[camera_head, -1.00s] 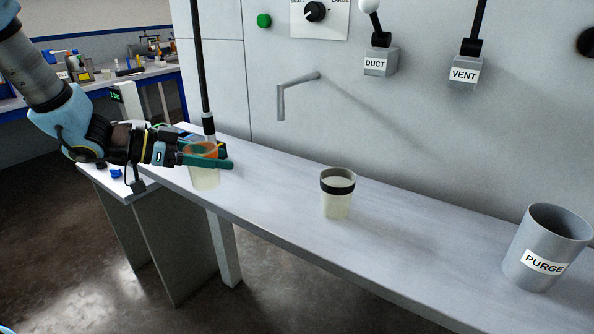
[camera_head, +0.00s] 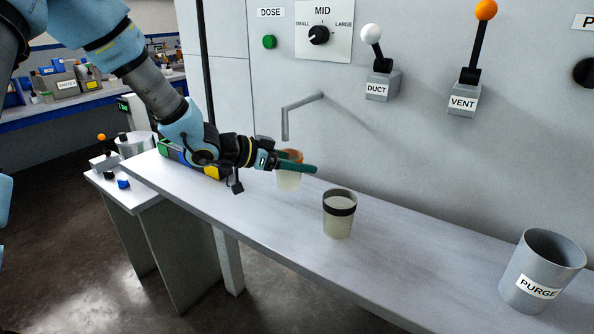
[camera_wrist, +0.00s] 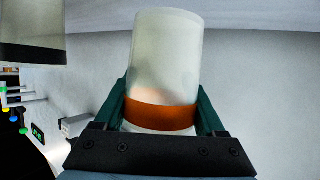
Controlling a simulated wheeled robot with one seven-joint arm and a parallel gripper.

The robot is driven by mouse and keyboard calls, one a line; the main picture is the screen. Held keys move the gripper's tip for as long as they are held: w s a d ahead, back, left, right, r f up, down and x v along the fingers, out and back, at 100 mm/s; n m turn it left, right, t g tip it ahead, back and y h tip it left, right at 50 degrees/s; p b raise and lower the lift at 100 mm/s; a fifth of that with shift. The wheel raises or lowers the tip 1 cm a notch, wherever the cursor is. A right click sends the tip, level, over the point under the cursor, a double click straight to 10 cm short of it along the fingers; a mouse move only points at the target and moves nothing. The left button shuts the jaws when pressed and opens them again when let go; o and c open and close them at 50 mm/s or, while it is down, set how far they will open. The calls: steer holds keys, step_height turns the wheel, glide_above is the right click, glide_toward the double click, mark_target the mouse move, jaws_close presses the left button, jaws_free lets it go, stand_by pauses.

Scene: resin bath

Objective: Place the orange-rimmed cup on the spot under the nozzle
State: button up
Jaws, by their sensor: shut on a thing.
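The orange-rimmed cup (camera_head: 289,180) is translucent and pale, with an orange band near its top. My gripper (camera_head: 298,166) is shut on it around the orange band. In the wrist view the cup (camera_wrist: 165,60) sits between the two green fingers (camera_wrist: 163,112). The nozzle (camera_head: 285,122) is a thin grey bent pipe on the wall. In the head view the cup is just below the nozzle tip. I cannot tell whether the cup touches the bench. The spot itself cannot be made out.
A black-banded cup (camera_head: 338,215) stands on the grey bench (camera_head: 420,255), to the right and nearer. A grey PURGE bin (camera_head: 540,275) is at the right end. DUCT (camera_head: 376,80) and VENT (camera_head: 466,90) levers and a dose dial (camera_head: 319,35) are on the wall.

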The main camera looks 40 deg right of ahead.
mark_target(297, 174)
steer(key=shift+w+a+f, duration=0.1)
steer(key=shift+a+f, duration=0.05)
steer(key=shift+f, duration=1.35)
steer(key=o, duration=1.3)
steer(key=shift+p, duration=0.3)
